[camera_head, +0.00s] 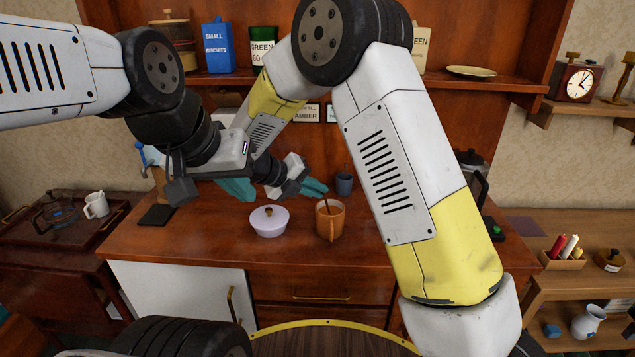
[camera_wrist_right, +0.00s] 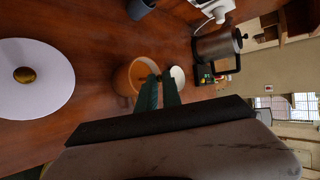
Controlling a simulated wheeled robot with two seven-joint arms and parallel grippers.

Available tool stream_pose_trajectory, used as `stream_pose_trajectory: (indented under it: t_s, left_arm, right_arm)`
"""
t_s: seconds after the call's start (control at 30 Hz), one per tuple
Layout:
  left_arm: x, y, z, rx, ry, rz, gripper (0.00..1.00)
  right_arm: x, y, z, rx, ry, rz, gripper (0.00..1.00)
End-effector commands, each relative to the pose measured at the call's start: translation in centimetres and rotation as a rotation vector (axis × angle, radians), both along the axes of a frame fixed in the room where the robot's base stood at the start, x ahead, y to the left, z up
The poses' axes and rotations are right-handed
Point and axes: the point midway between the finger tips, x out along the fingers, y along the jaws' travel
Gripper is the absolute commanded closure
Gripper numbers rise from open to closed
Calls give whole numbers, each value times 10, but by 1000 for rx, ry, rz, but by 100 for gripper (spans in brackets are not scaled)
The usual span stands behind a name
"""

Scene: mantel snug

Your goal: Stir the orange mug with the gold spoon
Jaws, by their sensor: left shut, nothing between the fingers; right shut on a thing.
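The orange mug (camera_head: 330,222) stands upright on the wooden counter in the head view. It also shows in the right wrist view (camera_wrist_right: 122,80), just beyond my fingertips. My right gripper (camera_head: 322,189) is shut on the gold spoon (camera_head: 326,205), whose thin handle reaches down into the mug. The fingers hide the spoon's top, and the bowl is hidden inside the mug. The right fingers also show in the right wrist view (camera_wrist_right: 158,92), above the mug's rim. My left gripper (camera_head: 240,189) is shut and empty above the counter, left of the mug and behind the lidded bowl.
A white lidded bowl (camera_head: 269,222) with a gold knob stands just left of the mug. A dark blue cup (camera_head: 344,184) stands behind it. A kettle (camera_wrist_right: 215,50) and a pale round thing (camera_wrist_right: 178,77) are near the mug. My right arm covers the counter's right part.

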Motion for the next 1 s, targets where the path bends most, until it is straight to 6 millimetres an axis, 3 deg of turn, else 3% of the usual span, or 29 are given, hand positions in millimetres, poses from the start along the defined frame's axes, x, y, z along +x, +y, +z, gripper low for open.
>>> stream_pose_trajectory:
  t_s: [0.43,1.0]
  left_arm:
    - [0,0,0,0,0,0,100]
    - [0,0,0,0,0,0,100]
  right_arm:
    - [3,1,3,1,-1,0,100]
    - [-2,11,48,2,-2,0,100]
